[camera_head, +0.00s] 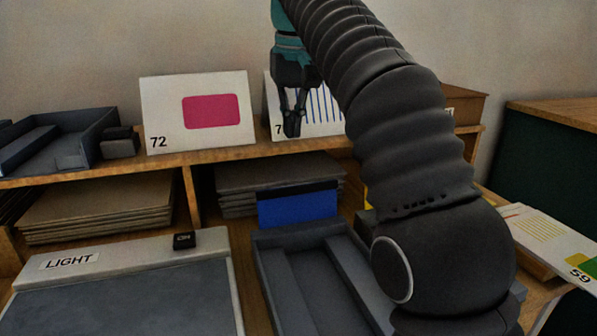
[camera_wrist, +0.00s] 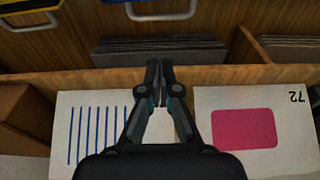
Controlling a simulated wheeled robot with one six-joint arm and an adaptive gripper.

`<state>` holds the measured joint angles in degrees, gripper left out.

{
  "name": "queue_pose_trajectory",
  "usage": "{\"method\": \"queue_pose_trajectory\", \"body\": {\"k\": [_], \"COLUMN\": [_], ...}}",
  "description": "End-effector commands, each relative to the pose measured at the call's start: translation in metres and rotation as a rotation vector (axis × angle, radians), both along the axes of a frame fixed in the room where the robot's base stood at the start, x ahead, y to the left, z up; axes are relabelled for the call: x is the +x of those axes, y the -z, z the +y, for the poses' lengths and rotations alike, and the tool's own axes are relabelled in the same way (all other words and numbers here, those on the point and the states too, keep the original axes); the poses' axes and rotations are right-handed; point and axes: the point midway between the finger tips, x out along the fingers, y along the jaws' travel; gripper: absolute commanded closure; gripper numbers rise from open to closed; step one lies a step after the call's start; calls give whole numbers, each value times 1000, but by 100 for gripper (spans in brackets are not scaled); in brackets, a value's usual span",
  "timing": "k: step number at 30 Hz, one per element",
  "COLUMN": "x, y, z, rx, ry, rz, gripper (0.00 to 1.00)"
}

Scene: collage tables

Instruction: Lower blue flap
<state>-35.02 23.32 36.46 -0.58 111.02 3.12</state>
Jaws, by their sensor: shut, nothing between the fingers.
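The blue flap (camera_head: 298,208) stands upright at the back end of a grey tray (camera_head: 262,270), with a dark strip along its top. In the wrist view, a blue patch with a pale U-shaped rim at the top edge appears to be the flap (camera_wrist: 150,4), mostly cut off. My gripper (camera_head: 292,130) points down in front of the striped card, above and behind the flap and apart from it. In the wrist view my gripper (camera_wrist: 160,66) has its fingertips together with nothing between them. My arm hides the right part of the tray.
Card 72 (camera_head: 165,135) and a striped card (camera_head: 325,112) stand on the wooden shelf (camera_head: 225,153). Boards (camera_head: 235,178) are stacked beneath it. A LIGHT panel (camera_head: 120,300) lies left of the tray. A yellow piece (camera_wrist: 28,6) shows at the wrist view's top left.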

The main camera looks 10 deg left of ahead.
Motion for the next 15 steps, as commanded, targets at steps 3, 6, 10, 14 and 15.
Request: {"method": "queue_pose_trajectory", "body": {"k": [3, 6, 10, 14, 15], "x": [0, 0, 3, 5, 6], "y": [7, 17, 32, 48, 57], "z": [1, 2, 3, 3, 4], "rx": [-1, -1, -1, -1, -2], "ry": [-2, -3, -2, 0, 0], "rz": [1, 1, 2, 1, 3], "gripper": [100, 100, 100, 100, 100]}}
